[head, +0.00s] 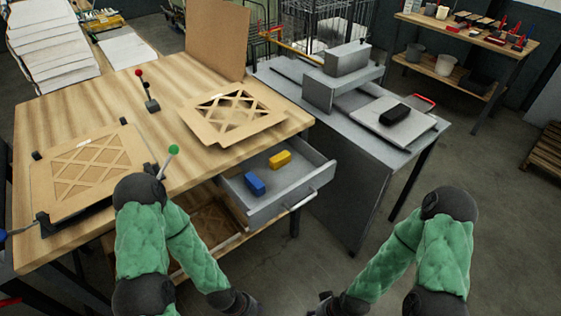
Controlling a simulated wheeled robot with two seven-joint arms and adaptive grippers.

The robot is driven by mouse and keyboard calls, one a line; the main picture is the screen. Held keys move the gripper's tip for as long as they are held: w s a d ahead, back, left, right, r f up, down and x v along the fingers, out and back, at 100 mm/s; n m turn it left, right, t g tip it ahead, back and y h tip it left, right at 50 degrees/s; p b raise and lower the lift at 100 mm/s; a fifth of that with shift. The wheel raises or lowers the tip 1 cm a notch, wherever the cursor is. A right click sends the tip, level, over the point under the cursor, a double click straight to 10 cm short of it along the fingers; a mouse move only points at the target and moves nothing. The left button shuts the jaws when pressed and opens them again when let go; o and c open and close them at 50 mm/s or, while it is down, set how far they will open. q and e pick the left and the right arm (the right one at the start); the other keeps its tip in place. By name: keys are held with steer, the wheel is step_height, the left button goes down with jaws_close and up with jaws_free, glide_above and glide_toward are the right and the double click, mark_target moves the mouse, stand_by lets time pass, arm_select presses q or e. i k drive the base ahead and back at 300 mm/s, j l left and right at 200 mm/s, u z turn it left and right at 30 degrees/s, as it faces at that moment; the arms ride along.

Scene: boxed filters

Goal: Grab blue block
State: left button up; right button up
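The blue block (254,183) lies in an open grey drawer (284,204) under the wooden workbench, near the drawer's left side. A yellow block (280,159) lies in the same drawer, farther back and to the right, apart from the blue one. My two green-padded arms come in at the bottom, left and right of the drawer. Their dark wrist ends reach the bottom edge of the picture, nearer to me than the drawer. The fingers of both grippers are cut off below the frame. Nothing covers the blue block.
The wooden workbench (85,101) carries cardboard filter frames with lattices (232,112) and small levers. A grey metal table (420,150) with a black item (395,114) stands right of the drawer. The drawer's handle (300,201) faces me. The floor (330,245) in front is open.

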mark_target(251, 180)
steer(key=i+l, duration=0.25)
steer(key=i+l+u, duration=0.1)
steer(key=u, duration=0.25)
steer(key=i+l+u, duration=0.1)
steer(key=l+u, duration=0.55)
steer(key=i+j, duration=0.05)
